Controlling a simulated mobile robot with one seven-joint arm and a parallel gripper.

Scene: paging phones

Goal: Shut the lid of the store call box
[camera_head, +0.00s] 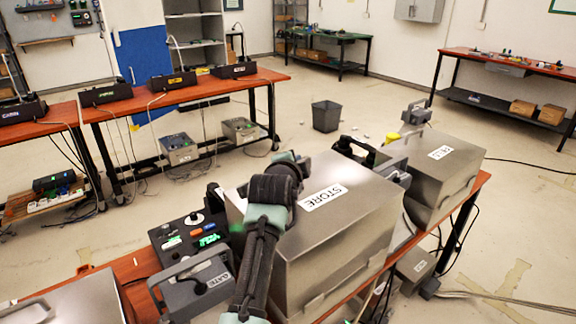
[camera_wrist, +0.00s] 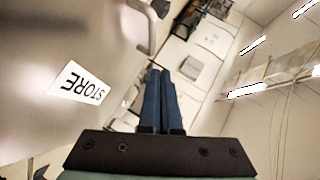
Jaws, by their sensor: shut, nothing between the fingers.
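The store call box is a large brushed-metal box (camera_head: 340,235) with a white STORE label on its upper face, standing on the orange bench at the centre right. My arm reaches up along its left side, and my gripper's fingertips are hidden in the head view. In the wrist view my gripper (camera_wrist: 160,75) is shut and empty, its blue fingers side by side. The metal face with the STORE label (camera_wrist: 80,82) fills the left, beside the fingers. A grey bar handle (camera_wrist: 150,28) shows just beyond the fingertips. I cannot tell how far the lid stands open.
A second metal box (camera_head: 440,165) stands right of it. A grey piece labelled GATE (camera_head: 205,285) and a dark console (camera_head: 190,240) lie to the left. Another metal box (camera_head: 70,305) is at lower left. Open floor with a bin (camera_head: 326,116) lies behind the bench.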

